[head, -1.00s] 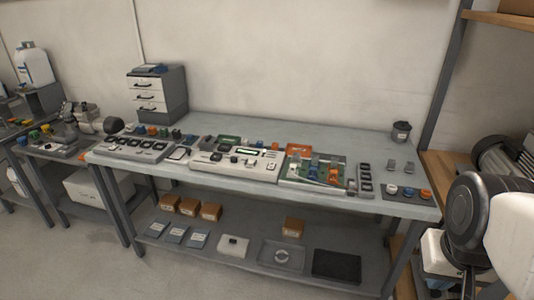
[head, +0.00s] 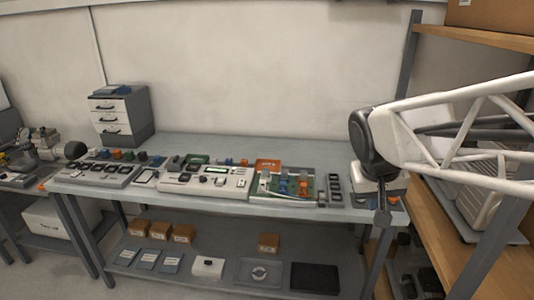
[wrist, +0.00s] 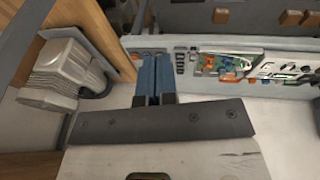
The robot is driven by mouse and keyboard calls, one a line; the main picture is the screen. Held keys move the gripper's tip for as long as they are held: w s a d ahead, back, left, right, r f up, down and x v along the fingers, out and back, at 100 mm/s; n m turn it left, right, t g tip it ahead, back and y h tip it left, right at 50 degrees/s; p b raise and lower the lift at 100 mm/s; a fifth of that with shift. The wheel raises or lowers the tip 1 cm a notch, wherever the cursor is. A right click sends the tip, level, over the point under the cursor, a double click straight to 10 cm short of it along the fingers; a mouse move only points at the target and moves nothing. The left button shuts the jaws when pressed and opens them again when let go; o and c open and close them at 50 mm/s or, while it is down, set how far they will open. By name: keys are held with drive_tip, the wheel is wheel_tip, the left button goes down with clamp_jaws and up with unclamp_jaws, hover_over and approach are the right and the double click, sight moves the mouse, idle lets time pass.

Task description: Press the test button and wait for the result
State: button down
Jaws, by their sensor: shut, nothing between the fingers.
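A light grey test unit (head: 205,184) with a small display and several controls sits mid-bench in the head view. Part of it shows at the right edge of the wrist view (wrist: 288,68). I cannot tell which control is the test button, and no result is readable. My gripper (head: 383,217) hangs at the bench's right end, well to the right of the unit. In the wrist view its two blue fingers (wrist: 153,58) are side by side, shut and empty. My arm hides part of the right bench end.
A green board with orange and blue parts (head: 285,187) lies right of the unit. A strip of black slots (head: 335,188) is beyond it. A drawer cabinet (head: 122,115) stands at the back left. Wooden shelving (head: 480,35) borders the right side. The bench's back strip is clear.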

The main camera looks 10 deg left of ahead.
drive_tip(key=w+a+n+h, duration=0.1)
drive_tip(key=w+a, duration=0.3)
drive_tip(key=w, duration=0.3)
drive_tip(key=w+a, duration=0.3)
drive_tip(key=w, duration=0.4)
drive_tip(key=n+t, duration=0.4)
drive_tip(key=t, duration=0.2)
hover_over(219, 180)
wheel_tip(219, 180, down, 15)
drive_tip(key=shift+s+r, duration=0.15)
drive_tip(key=shift+r, duration=0.05)
drive_tip(key=shift+f, duration=0.15)
drive_tip(key=shift+f, duration=4.25)
